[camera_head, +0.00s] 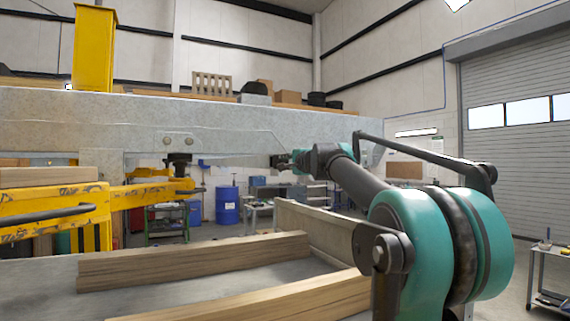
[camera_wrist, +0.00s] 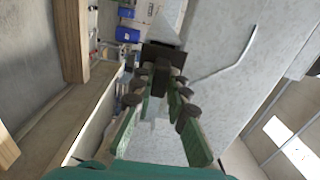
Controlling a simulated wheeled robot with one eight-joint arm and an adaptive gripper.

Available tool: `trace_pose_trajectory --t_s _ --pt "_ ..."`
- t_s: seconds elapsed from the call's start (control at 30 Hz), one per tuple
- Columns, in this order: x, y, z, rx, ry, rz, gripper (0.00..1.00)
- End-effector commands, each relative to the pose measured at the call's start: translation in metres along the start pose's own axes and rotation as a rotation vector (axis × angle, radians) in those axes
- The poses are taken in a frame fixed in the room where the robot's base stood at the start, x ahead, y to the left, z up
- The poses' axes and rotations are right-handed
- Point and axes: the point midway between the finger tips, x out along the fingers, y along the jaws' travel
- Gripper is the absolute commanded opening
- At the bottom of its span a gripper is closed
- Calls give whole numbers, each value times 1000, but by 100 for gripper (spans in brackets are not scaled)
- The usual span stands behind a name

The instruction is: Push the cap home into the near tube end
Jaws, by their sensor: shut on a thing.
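My gripper (camera_wrist: 160,84) is shut on a dark cap (camera_wrist: 163,53), a wide block with a narrower part between the fingertips. In the head view my gripper (camera_head: 284,162) is small and far off, just below the lower edge of the big grey steel beam (camera_head: 230,115). The cap is hard to make out there. In the wrist view the beam (camera_wrist: 235,55) runs close along the right of the fingers. A narrow grey face (camera_wrist: 172,18) shows just beyond the cap and may be the tube. The tube's open end is hidden, and I cannot tell whether the cap touches it.
Timber bars (camera_head: 195,260) lie on the low bed in front. A yellow jack arm (camera_head: 150,192) and a yellow post (camera_head: 95,48) stand at the left. A blue drum (camera_head: 227,205) and workbenches are behind. Space beneath the beam around my gripper looks open.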

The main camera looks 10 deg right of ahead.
Motion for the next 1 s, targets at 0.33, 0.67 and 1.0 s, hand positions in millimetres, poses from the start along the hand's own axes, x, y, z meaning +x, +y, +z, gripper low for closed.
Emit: trace_pose_trajectory --t_s 0.33,0.67,1.0 --pt "10 0 0 0 0 0 0" --pt "19 0 0 0 0 0 0" --pt "28 0 0 0 0 0 0"
